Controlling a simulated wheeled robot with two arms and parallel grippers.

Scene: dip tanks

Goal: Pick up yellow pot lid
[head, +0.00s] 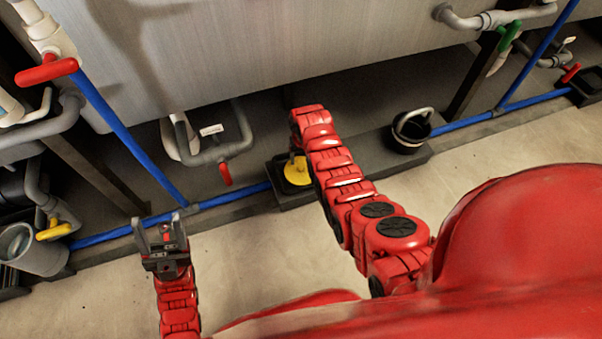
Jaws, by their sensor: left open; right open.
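The yellow pot lid (297,171) is a round disc on a dark base at the foot of the tank, in the middle of the head view. My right arm reaches over it and covers its right edge. My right gripper (294,155) points down just above the lid and is mostly hidden by its own arm. It is open, and any contact with the lid cannot be made out. My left gripper (164,239) is open and empty, fingers pointing up the picture, well to the left of the lid.
A black bucket (411,131) with a pale handle stands right of the lid on a dark ledge (375,152). Blue pipes (233,196) run along the tank's foot. A grey pipe with a red valve handle (225,173) hangs left of the lid. Beige floor (250,260) in front is clear.

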